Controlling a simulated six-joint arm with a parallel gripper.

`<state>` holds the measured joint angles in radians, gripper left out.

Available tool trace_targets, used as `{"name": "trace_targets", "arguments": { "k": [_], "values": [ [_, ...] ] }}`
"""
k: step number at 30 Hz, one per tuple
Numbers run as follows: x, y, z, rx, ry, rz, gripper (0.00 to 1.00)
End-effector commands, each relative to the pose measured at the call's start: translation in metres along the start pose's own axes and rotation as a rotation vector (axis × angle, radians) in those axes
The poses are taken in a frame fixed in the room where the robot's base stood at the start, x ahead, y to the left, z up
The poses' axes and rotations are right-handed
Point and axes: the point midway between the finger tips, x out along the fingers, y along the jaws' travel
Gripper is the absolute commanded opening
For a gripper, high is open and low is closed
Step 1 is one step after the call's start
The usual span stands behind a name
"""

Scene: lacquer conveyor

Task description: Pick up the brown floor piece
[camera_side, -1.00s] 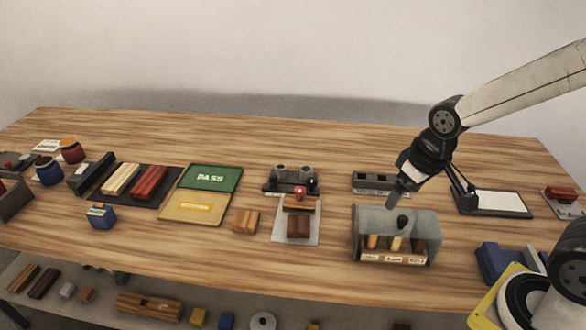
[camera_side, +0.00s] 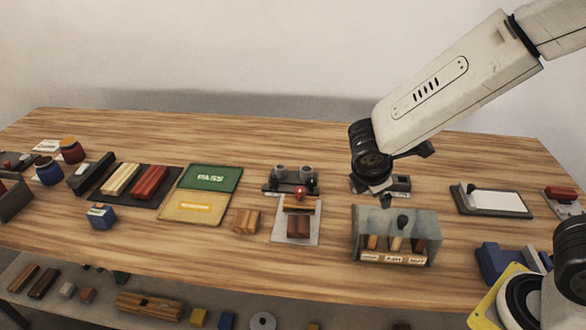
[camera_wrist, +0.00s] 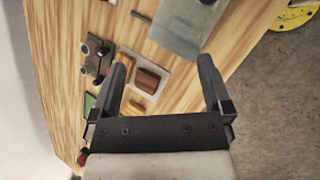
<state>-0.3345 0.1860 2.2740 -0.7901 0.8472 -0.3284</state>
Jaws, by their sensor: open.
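A dark brown block (camera_side: 298,226), which looks like the brown floor piece, lies on a pale grey plate (camera_side: 284,237) near the middle of the table. In the wrist view the brown block (camera_wrist: 147,80) shows between my fingers, closer to the left one, on the plate (camera_wrist: 160,71). My gripper (camera_wrist: 163,72) is open and empty, well above the table. In the side view my gripper (camera_side: 386,196) is partly hidden behind my wrist, up and to the right of the block.
A lighter brown wooden block (camera_side: 246,221) lies left of the plate. A grey fixture with two cups (camera_side: 292,180) and a red button (camera_side: 300,190) stand behind the block. A grey-topped rack (camera_side: 436,226) with several sticks stands to the right.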

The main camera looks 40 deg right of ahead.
Motion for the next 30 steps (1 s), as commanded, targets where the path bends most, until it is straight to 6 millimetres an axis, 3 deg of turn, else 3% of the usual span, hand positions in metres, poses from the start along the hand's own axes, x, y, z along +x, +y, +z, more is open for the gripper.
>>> {"name": "trace_targets", "arguments": {
  "k": [9, 20, 30],
  "values": [
    [-0.016, 0.042, -0.054, -0.565, -0.221, 0.294, 1.00],
    [-0.054, 0.070, -0.131, -1.008, -0.460, 0.626, 1.00],
    [0.021, 0.042, -0.160, -0.995, -0.453, 0.607, 1.00]
  ]
}}
